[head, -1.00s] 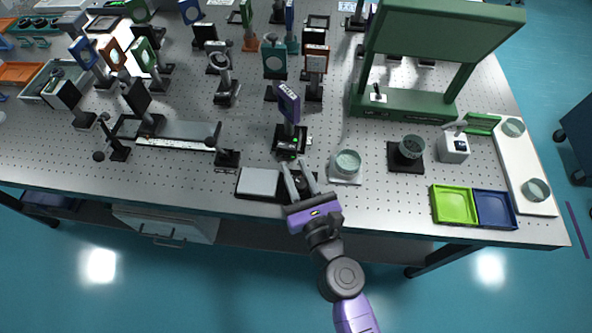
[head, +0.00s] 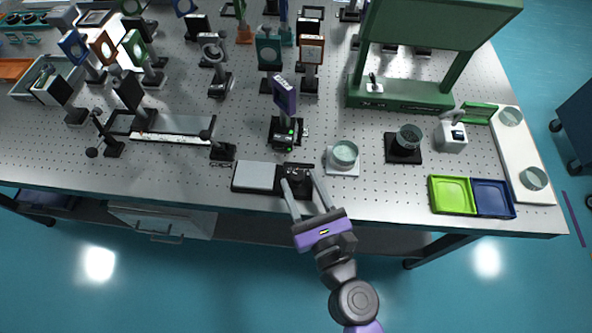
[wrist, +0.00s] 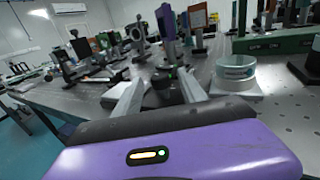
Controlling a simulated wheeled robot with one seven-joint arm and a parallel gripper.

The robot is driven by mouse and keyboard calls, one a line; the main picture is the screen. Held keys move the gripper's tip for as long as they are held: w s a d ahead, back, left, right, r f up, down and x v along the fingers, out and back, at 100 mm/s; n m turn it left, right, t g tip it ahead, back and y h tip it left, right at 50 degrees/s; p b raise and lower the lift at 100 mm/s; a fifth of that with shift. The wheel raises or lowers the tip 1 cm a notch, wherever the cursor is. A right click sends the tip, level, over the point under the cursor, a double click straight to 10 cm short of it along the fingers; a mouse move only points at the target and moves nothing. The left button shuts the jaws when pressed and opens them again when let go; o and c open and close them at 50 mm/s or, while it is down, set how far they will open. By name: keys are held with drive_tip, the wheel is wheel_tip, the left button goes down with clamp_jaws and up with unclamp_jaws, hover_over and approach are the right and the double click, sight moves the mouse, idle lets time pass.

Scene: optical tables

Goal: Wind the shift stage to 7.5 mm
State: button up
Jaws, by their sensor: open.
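The shift stage appears to be the black base (head: 286,133) carrying an upright purple plate (head: 285,95), with a small green light on it. In the wrist view the purple plate (wrist: 166,20) stands ahead, and a dark rounded part (wrist: 163,82), perhaps the stage's knob, shows between the fingers. I cannot read any scale. My gripper (head: 299,179) is open and empty, reaching over the table's front edge, in front of the stage and apart from it. Its fingers also show in the wrist view (wrist: 157,85), either side of the dark part.
A grey-topped flat box (head: 257,176) lies left of my gripper. A round glass dish (head: 344,153) on a white base stands close to the right. Green (head: 452,194) and blue (head: 493,198) trays lie farther right. A rail (head: 175,127) with posts stands left. Many mounted optics fill the back.

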drive_tip(key=shift+v, duration=1.05)
drive_tip(key=s+d+f+n+g+h, duration=0.15)
drive_tip(key=s+d+n+h, duration=0.35)
drive_tip(key=s+d+n, duration=0.75)
drive_tip(key=s+d+r+n+h, duration=0.1)
drive_tip(key=s+d+r+n, duration=0.2)
drive_tip(key=s+n, duration=0.3)
drive_tip(key=s+d+r+n+h, duration=0.1)
drive_tip(key=s+d+r+n, duration=0.3)
drive_tip(key=s+n, duration=0.3)
drive_tip(key=r+n, duration=0.1)
drive_tip(key=n, duration=0.4)
drive_tip(key=shift+d+n, duration=0.15)
drive_tip(key=shift+n, duration=0.2)
drive_tip(key=shift+r, duration=0.1)
